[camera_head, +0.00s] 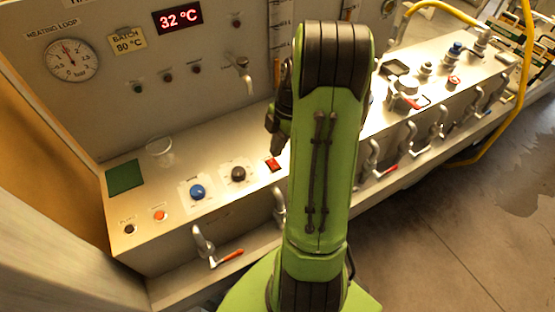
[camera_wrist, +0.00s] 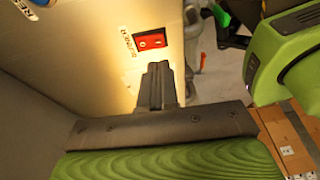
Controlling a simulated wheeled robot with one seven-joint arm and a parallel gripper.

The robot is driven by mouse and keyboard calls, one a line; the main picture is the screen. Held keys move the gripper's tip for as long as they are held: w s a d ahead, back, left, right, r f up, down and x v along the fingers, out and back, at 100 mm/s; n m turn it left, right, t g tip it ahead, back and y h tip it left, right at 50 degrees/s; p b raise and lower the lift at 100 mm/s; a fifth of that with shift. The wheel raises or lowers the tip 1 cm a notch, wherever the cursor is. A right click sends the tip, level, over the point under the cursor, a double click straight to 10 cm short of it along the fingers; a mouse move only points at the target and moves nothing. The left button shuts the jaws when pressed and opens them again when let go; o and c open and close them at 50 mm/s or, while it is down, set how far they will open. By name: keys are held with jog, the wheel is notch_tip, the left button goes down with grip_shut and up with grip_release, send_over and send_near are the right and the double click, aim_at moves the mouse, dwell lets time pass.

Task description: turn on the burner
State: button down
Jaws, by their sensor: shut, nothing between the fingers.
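The burner switch is a red rocker switch (camera_wrist: 151,40) set in the panel top, with a label beside it that seems to read "BURNER" in the wrist view. In the head view the red switch (camera_head: 273,164) lies just left of my arm. My gripper (camera_wrist: 157,68) is shut and empty, with its fingertips close to the near edge of the switch in the wrist view. In the head view my gripper (camera_head: 272,146) points down just above the switch. I cannot tell whether the fingertips touch the panel, or which way the rocker is set.
A blue knob (camera_head: 197,192) and a black knob (camera_head: 238,174) sit left of the switch. A clear cup (camera_head: 160,151) stands at the back left. A tap (camera_head: 243,72) sticks out of the back wall. A red display (camera_head: 178,18) reads 32 °C. Valve handles line the front.

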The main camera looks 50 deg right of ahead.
aim_at(275, 167)
jog(key=f, duration=0.4)
jog(key=shift+s+a+f, duration=0.15)
jog(key=shift+s+f, duration=0.1)
